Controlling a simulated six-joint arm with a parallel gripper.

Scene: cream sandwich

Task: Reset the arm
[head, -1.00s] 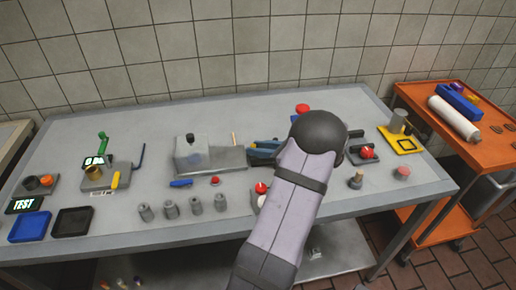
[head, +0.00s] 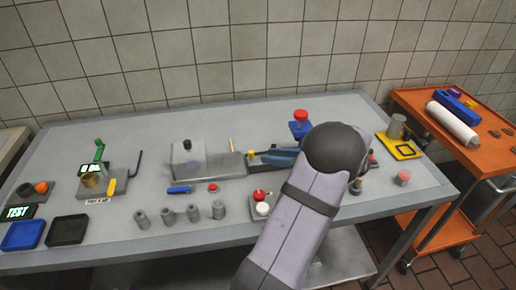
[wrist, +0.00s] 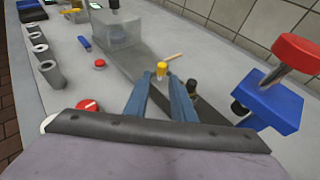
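My gripper (wrist: 158,80) shows in the wrist view as two blue fingers with a gap between them; nothing is held in it. A small yellow-topped piece (wrist: 162,68) stands at or just beyond the fingertips; I cannot tell the exact distance. In the head view my gripper (head: 270,157) points left over the grey fixture (head: 228,167) in the middle of the bench, low above or beside it. My forearm comes in from the front and hides part of the bench's right side.
A blue block with a red knob (head: 300,128) stands behind my gripper. In front are a red-and-white button piece (head: 262,208) and several grey cylinders (head: 193,213). Blue tray (head: 22,235) and black tray (head: 67,230) sit front left. An orange cart (head: 440,135) stands right.

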